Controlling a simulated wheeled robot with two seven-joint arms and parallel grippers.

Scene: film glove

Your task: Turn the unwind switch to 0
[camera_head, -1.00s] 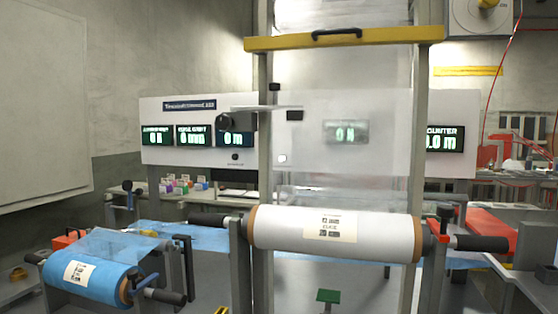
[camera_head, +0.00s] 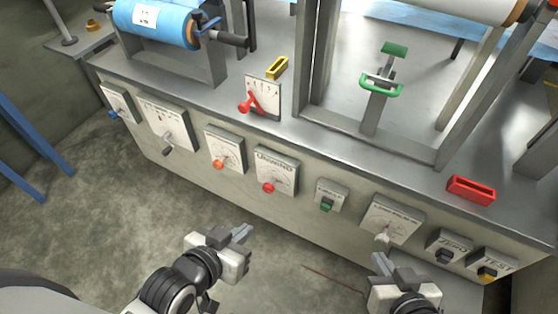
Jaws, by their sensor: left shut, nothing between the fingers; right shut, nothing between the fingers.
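The unwind switch (camera_head: 276,172) is a light plate lettered UNWIND on the front panel of the machine, with a dial scale and a red knob (camera_head: 268,187) at its lower left. The exact setting is too small to read. My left gripper (camera_head: 242,234) is shut and empty, below and a little left of the switch, apart from it. My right gripper (camera_head: 381,262) is shut and empty at the lower right, below a plate with a pale knob (camera_head: 382,237).
Other controls line the panel: an orange-knob dial (camera_head: 225,150), a green switch (camera_head: 328,195), and ZERO (camera_head: 450,243) and TEST (camera_head: 491,263) buttons. The floor before the panel is open.

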